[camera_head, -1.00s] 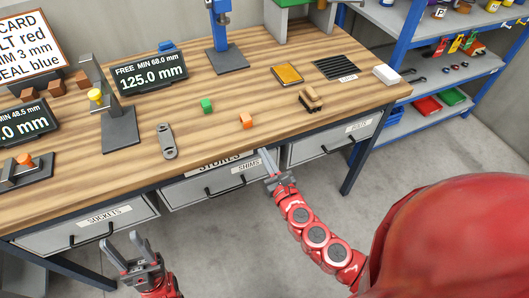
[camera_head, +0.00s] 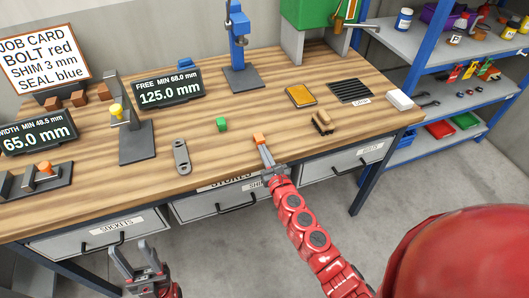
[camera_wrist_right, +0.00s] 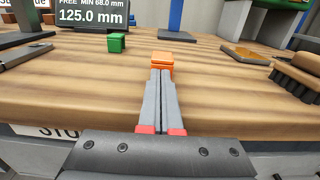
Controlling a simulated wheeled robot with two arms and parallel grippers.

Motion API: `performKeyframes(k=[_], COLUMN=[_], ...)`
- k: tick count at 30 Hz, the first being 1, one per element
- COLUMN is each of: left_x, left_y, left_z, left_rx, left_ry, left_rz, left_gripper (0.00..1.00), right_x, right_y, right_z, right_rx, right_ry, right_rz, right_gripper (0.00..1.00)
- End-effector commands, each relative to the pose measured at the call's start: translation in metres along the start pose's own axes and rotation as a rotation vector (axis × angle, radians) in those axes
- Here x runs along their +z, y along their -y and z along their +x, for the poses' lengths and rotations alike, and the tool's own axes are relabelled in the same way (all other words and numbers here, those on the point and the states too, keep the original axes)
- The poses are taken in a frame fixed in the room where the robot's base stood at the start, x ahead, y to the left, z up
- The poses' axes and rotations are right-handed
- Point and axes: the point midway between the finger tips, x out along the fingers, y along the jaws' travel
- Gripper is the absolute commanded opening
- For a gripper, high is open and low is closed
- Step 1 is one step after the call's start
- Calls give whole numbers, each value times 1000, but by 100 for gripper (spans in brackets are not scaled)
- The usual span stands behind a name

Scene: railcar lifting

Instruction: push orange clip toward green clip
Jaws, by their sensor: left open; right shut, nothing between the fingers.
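The orange clip (camera_head: 259,138) is a small block on the wooden bench top near its front edge. It also shows in the right wrist view (camera_wrist_right: 162,61), straight beyond my fingertips. The green clip (camera_head: 222,124) is a similar small block farther back and to the left, and it shows in the right wrist view (camera_wrist_right: 116,43). My right gripper (camera_head: 265,153) is shut and empty, its tips right at the near side of the orange clip; I cannot tell if they touch. My left gripper (camera_head: 138,268) is open and empty, low in front of the bench.
A grey link plate (camera_head: 181,157) lies left of the clips. A brown brush (camera_head: 322,122) and an orange-topped pad (camera_head: 300,96) lie to the right. A 125.0 mm display (camera_head: 169,89) stands behind. Bare wood lies between the two clips.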

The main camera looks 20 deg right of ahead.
Motion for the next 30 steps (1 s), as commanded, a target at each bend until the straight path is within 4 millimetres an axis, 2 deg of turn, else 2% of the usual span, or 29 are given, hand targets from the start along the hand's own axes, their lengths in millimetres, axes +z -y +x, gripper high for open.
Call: performKeyframes(k=[4, 8, 15, 30], left_x=[0, 2, 3, 3], left_y=[0, -1, -1, -1], left_z=[-3, -11, -18, -18], left_rx=[0, 0, 0, 0], left_ry=[0, 0, 0, 0], left_rz=[0, 0, 0, 0], left_gripper=[50, 50, 50, 50], right_x=[-2, -6, 0, 0], right_y=[-1, -3, -1, 2], right_z=[2, 14, 31, 26], right_rx=[3, 10, 3, 2], right_ry=[-2, -6, 2, 0], right_rz=[-1, -6, -2, 0], right_gripper=[0, 0, 0, 0])
